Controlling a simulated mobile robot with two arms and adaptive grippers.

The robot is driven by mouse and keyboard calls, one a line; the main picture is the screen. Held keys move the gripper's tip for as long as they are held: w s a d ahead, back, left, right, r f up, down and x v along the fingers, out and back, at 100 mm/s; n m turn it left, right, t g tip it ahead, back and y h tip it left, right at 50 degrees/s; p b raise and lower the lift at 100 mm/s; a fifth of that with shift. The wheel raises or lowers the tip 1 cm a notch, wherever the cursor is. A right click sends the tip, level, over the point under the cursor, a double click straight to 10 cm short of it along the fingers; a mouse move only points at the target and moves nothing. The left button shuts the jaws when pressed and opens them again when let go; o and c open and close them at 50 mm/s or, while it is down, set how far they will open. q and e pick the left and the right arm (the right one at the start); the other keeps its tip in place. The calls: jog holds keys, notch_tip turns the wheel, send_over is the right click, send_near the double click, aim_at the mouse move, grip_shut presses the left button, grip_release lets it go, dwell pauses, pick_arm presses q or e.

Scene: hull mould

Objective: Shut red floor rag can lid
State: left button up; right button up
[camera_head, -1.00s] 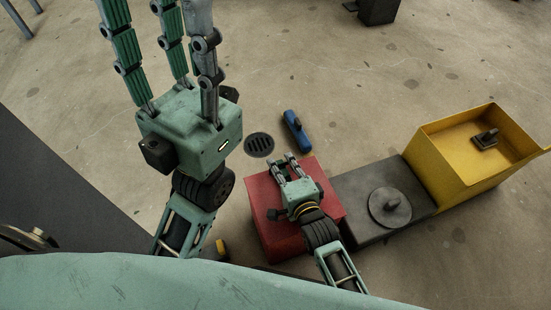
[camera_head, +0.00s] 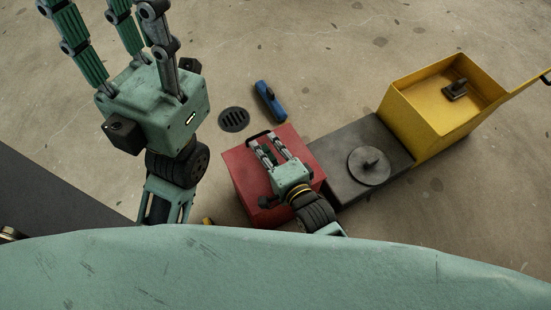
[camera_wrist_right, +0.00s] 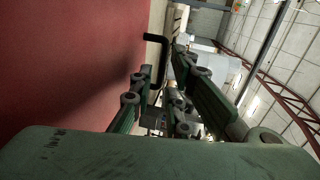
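The red rag can (camera_head: 238,170) stands on the floor in the middle of the head view, its red top looking flat. I cannot tell whether the lid is fully shut. A black handle (camera_head: 258,135) shows at its far edge; the wrist view also shows the handle (camera_wrist_right: 155,42) beside a broad red face (camera_wrist_right: 70,60). My right gripper (camera_head: 271,144) lies over the can's top, fingers apart and empty, tips just short of the handle. I cannot tell whether it touches the can. My left gripper (camera_head: 105,12) points up and away, fingers spread, tips partly out of frame.
A dark box with a round knobbed lid (camera_head: 369,166) stands right of the can. Beyond it is an open yellow bin (camera_head: 405,115) with a small dark object (camera_head: 455,89). A blue tool (camera_head: 269,101) lies near a floor drain (camera_head: 234,119). The floor behind is mostly clear.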

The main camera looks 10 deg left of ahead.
jog(key=v, duration=0.6)
jog(key=shift+s+d+r, duration=0.15)
jog(key=shift+s, duration=0.15)
